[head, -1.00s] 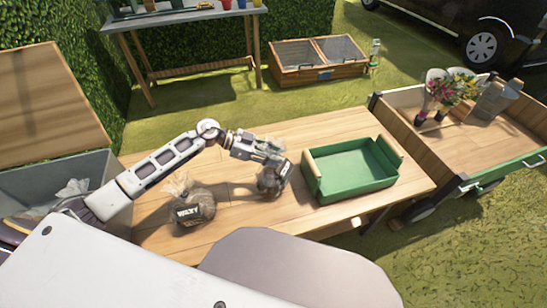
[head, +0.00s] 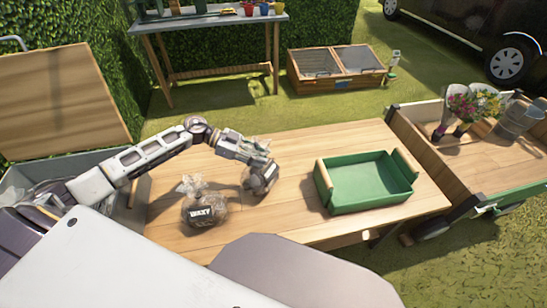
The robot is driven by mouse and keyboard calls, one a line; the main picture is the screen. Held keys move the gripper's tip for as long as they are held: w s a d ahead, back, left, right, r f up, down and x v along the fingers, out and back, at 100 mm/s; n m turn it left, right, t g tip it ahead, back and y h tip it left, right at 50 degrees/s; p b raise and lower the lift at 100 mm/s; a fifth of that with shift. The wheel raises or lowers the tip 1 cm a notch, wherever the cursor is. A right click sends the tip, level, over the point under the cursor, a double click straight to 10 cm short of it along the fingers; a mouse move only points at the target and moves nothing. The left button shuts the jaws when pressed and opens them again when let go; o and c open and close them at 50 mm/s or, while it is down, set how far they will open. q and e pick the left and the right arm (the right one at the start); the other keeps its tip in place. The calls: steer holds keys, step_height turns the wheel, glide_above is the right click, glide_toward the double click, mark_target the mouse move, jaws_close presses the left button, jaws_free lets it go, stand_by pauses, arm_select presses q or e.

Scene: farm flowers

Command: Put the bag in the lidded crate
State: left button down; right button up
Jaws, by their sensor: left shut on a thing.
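My left gripper (head: 258,158) is shut on a clear bag of dark contents (head: 261,178). The bag hangs tilted over the middle of the wooden table; whether it touches the top I cannot tell. A second bag (head: 203,210), with a black "WAXY" label, stands on the table to its left. The grey lidded crate (head: 98,158) is at the far left, its wooden lid (head: 65,95) raised open. My left arm crosses in front of the crate and hides most of its inside. My right gripper is not in view.
A green tray with wooden handles (head: 372,198) sits empty on the table's right side. A wooden cart (head: 437,160) with flowers (head: 470,105) and metal buckets stands beyond. A potting bench (head: 160,25) and a cold frame (head: 340,84) are at the back.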

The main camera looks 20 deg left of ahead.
arm_select(q)
steer(key=s+a, duration=0.1)
steer(key=a, duration=0.7)
steer(key=shift+s+a, duration=0.15)
steer(key=shift+s, duration=0.15)
steer(key=shift+r, duration=0.1)
stand_by(0.4)
